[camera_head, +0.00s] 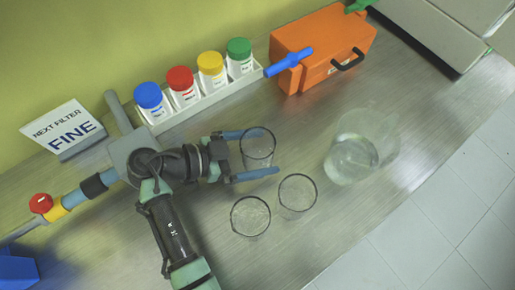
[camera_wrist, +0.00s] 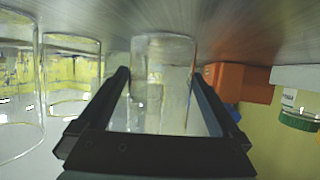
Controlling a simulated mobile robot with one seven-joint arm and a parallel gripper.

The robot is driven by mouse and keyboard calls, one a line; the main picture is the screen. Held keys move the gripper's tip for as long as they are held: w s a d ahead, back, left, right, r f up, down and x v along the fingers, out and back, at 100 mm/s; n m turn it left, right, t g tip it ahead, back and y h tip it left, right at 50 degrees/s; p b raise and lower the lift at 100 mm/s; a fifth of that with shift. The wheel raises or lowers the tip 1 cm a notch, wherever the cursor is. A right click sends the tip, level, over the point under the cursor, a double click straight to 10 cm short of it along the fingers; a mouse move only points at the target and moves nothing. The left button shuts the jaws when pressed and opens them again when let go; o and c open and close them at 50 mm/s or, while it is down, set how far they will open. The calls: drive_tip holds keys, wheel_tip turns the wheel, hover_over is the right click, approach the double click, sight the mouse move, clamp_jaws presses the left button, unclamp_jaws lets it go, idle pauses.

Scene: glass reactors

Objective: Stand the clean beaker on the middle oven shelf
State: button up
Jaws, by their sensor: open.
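Three small, clear glass beakers stand on the steel bench. My gripper (camera_head: 268,152) is open, with one finger on each side of the farthest beaker (camera_head: 258,146); that beaker also shows between the fingers in the wrist view (camera_wrist: 163,52). Whether the fingers touch its glass I cannot tell. The other two beakers, a right one (camera_head: 297,193) and a left one (camera_head: 250,216), stand just in front of the gripper. Which beaker is clean I cannot make out. No oven shelf shows in either view.
A large glass vessel with clear liquid (camera_head: 352,157) stands to the right. An orange case (camera_head: 322,50), a white rack (camera_head: 200,104) of colour-capped jars and a sign reading FINE (camera_head: 63,130) line the back. A grey box-like unit (camera_head: 440,32) is at top right. The bench's front right is clear.

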drive_tip(key=shift+d+f, duration=0.15)
drive_tip(key=shift+d, duration=0.05)
drive_tip(key=c, duration=1.3)
